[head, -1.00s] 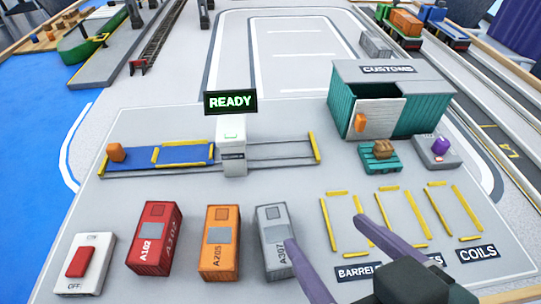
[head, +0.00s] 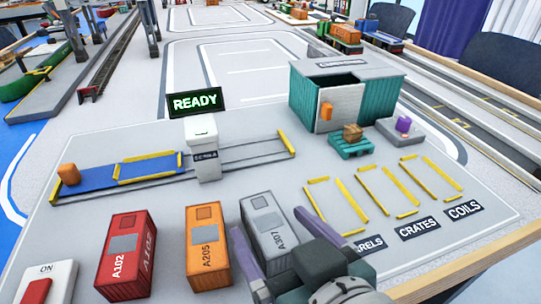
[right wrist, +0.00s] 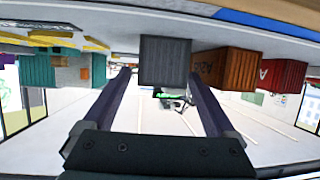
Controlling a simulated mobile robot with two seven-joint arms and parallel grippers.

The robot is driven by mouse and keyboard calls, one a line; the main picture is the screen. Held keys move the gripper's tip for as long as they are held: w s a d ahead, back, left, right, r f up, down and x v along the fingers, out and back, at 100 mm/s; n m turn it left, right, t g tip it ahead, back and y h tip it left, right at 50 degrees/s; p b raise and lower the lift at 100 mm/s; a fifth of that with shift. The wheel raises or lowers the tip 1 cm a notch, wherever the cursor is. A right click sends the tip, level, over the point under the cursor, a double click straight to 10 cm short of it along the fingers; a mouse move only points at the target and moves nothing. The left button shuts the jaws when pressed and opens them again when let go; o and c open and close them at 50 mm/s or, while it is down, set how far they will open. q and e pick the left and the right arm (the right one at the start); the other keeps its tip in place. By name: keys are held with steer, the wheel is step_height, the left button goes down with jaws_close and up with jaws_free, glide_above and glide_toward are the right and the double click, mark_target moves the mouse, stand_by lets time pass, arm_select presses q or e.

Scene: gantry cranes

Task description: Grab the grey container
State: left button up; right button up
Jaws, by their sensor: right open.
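The grey container (head: 268,226), marked A307, stands on the light grey board at the right end of a row of three containers. My right gripper (head: 267,211) is open, with one purple finger to the left of the container's near part and the other to its right. In the right wrist view, which is upside down, the grey container (right wrist: 165,61) appears between the two fingertips (right wrist: 160,75). I cannot tell whether either finger touches it. My left gripper is not in view.
An orange container (head: 208,250) and a red container (head: 126,255) stand to the left. A white switch box (head: 62,275) is at the lower left. The scanner post (head: 203,150) with a READY sign is behind. Yellow-marked bays lie to the right, before the teal customs shed (head: 376,106).

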steer(key=shift+x, duration=0.8)
steer(key=shift+s, duration=0.1)
jaws_close()
